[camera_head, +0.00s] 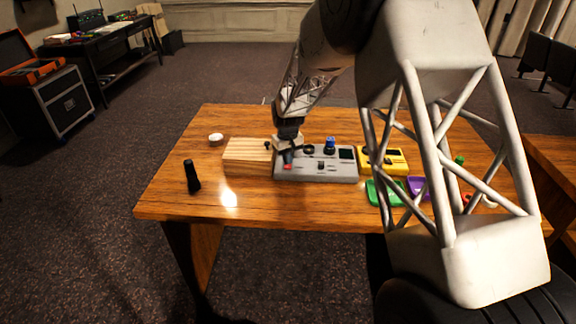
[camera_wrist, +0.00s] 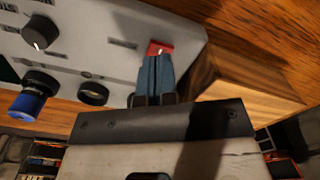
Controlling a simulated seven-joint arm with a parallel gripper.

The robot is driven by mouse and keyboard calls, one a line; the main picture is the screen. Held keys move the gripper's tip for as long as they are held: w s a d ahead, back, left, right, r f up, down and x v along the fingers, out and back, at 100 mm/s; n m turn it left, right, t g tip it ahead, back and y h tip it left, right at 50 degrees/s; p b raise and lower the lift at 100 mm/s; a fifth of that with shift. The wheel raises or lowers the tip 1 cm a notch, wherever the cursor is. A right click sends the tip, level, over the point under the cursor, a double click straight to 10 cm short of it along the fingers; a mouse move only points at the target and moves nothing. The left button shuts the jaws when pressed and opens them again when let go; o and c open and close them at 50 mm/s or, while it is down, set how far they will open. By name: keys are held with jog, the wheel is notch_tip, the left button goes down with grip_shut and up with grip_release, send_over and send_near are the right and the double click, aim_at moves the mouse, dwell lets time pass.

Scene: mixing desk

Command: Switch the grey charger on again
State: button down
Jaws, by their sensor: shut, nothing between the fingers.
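The grey charger (camera_head: 316,170) lies on the wooden table with knobs, a dark display and a red switch (camera_head: 287,166) at its left end. In the wrist view the charger's face (camera_wrist: 120,35) shows a black knob (camera_wrist: 40,32), a blue-capped knob (camera_wrist: 28,104) and the red switch (camera_wrist: 159,48). My gripper (camera_head: 287,156) is over the charger's left end. In the wrist view its shut fingers (camera_wrist: 157,62) reach to the red switch and cover its lower part. I cannot tell whether they touch it, or which way the switch is set.
A wooden block (camera_head: 247,156) stands close beside the charger on the left. A yellow device (camera_head: 383,160) is to its right, with green (camera_head: 383,192) and purple trays in front. A black upright object (camera_head: 192,176) and a white round item (camera_head: 216,139) are at the left. The front left table is clear.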

jog(key=shift+f, duration=1.1)
dwell(1.0)
jog(key=shift+r, duration=0.1)
jog(key=shift+r, duration=3.4)
